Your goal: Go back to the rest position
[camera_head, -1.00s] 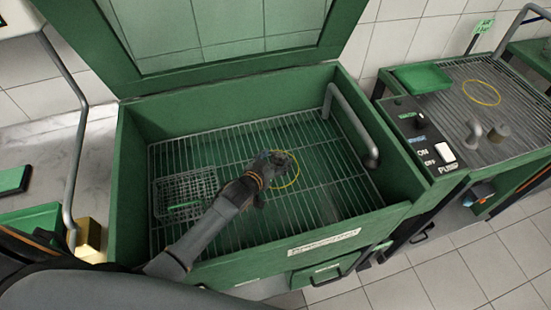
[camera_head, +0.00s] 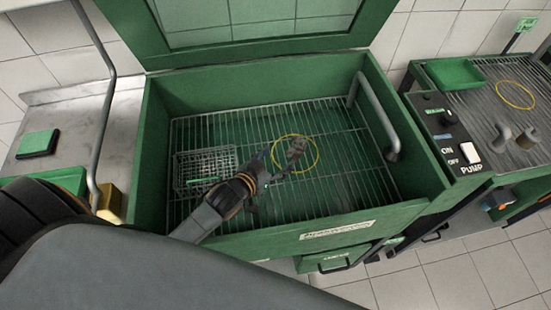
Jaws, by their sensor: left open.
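My left gripper (camera_head: 266,180) reaches from the lower left into the open green washing tub (camera_head: 160,150). It is low over the wire rack (camera_head: 345,180), its fingers spread apart. A small grey-brown piece (camera_head: 297,149) shows inside the yellow ring (camera_head: 317,165) on the rack, just beyond the fingers. It looks clear of them, but I cannot tell exactly what it is. My right gripper is not in view.
A wire basket (camera_head: 207,170) sits on the rack's left side. A grey pipe (camera_head: 376,115) runs along the tub's right wall. The raised green lid (camera_head: 240,55) stands behind. A pump station (camera_head: 480,130) is at the right, a metal counter (camera_head: 75,130) at the left.

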